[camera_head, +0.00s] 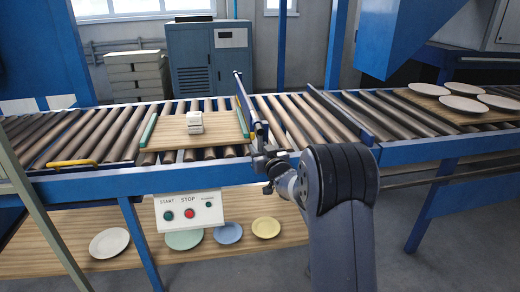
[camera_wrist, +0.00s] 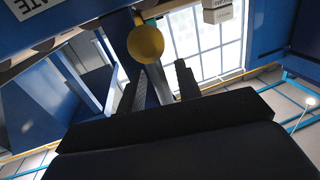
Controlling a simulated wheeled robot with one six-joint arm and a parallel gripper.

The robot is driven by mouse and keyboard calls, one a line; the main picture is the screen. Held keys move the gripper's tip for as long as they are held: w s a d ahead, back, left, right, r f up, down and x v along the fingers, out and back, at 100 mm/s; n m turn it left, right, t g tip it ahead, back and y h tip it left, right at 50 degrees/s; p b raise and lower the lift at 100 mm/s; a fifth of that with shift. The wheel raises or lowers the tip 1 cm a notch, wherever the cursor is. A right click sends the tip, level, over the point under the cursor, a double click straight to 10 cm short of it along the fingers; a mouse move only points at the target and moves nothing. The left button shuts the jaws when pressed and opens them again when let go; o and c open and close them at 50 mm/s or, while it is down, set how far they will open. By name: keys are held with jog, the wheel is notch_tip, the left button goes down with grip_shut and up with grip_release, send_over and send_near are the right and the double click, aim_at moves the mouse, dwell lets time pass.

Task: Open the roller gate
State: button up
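The gate (camera_head: 250,108) appears as a raised blue bar across the roller conveyor, just right of a wooden board. My gripper (camera_head: 270,166) is at the conveyor's front edge, by the near end of this bar. In the wrist view, a round yellow knob (camera_wrist: 145,43) is beyond the fingers, closer to the left finger. My gripper (camera_wrist: 164,82) shows there with its two dark fingers apart. I cannot tell whether a finger touches the knob. The knob is hidden in the head view.
The wooden board (camera_head: 170,133) on the rollers carries a small white stack (camera_head: 195,122). A control box (camera_head: 188,209) with START and STOP buttons hangs below the front rail. Plates lie on a lower shelf (camera_head: 60,238). Another board with plates (camera_head: 425,107) is at the right.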

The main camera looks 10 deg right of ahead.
jog(key=shift+w, duration=0.2)
jog(key=shift+c, duration=0.4)
grip_shut()
